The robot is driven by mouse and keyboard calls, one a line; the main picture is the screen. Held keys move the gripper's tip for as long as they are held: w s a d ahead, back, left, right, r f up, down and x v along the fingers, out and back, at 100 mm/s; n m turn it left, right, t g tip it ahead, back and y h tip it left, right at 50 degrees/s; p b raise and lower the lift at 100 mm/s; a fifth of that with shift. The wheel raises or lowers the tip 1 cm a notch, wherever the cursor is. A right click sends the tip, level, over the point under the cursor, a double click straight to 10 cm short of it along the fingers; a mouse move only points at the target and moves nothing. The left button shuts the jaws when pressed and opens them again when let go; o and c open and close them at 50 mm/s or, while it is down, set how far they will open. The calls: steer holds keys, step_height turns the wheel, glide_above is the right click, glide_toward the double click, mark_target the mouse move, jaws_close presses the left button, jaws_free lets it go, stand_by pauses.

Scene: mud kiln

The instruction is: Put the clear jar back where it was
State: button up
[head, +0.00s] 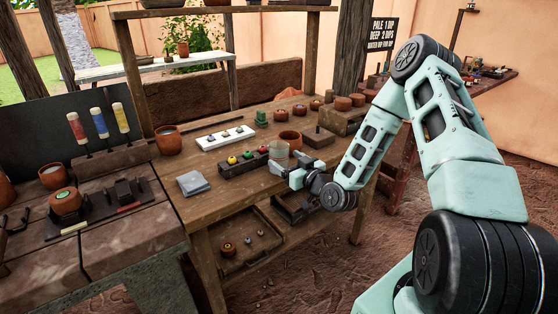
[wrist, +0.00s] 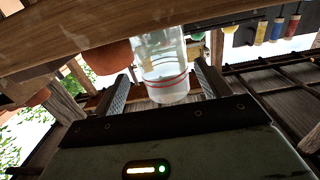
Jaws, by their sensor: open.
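The clear jar (head: 279,152) stands on the wooden table near its right front part. In the wrist view the clear jar (wrist: 162,68) has red bands around it and sits between the two finger tips, with a gap beside at least the right finger. My gripper (head: 282,170) is at table height on the near side of the jar. Its two fingers, also seen in the wrist view (wrist: 160,92), are spread apart. Whether a finger touches the jar I cannot tell.
A terracotta pot (head: 291,139) stands close behind the jar. A dark rack with coloured knobs (head: 240,164) lies just left of it. A lower shelf (head: 265,252) holds small items.

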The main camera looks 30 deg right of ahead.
steer(key=w, duration=0.3)
steer(key=w+p, duration=0.1)
steer(key=w, duration=0.1)
steer(key=shift+a, duration=0.35)
steer(key=c, duration=1.2)
steer(key=shift+o, duration=0.2)
steer(key=shift+r, duration=0.2)
step_height(320, 180, up, 10)
steer(key=shift+s+f, duration=0.1)
steer(key=shift+f, duration=0.05)
